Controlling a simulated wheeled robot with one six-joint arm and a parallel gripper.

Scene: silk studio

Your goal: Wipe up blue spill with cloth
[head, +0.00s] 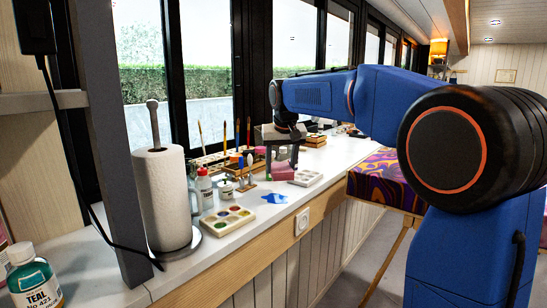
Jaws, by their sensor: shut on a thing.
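The blue spill (275,198) is a small bright blue patch on the white counter (235,244), near its front edge. My gripper (282,160) points down over the counter, behind the spill and slightly to its right. It is shut on a pink folded cloth (283,172), which shows below its fingers. The cloth is apart from the spill. I cannot tell whether the cloth touches the counter.
A paint palette (228,220) lies just left of the spill, and a white tray (305,178) behind it to the right. Bottles (204,190) and brushes stand left of my gripper. A paper towel roll (163,198) stands further left. Patterned fabric (388,176) is at right.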

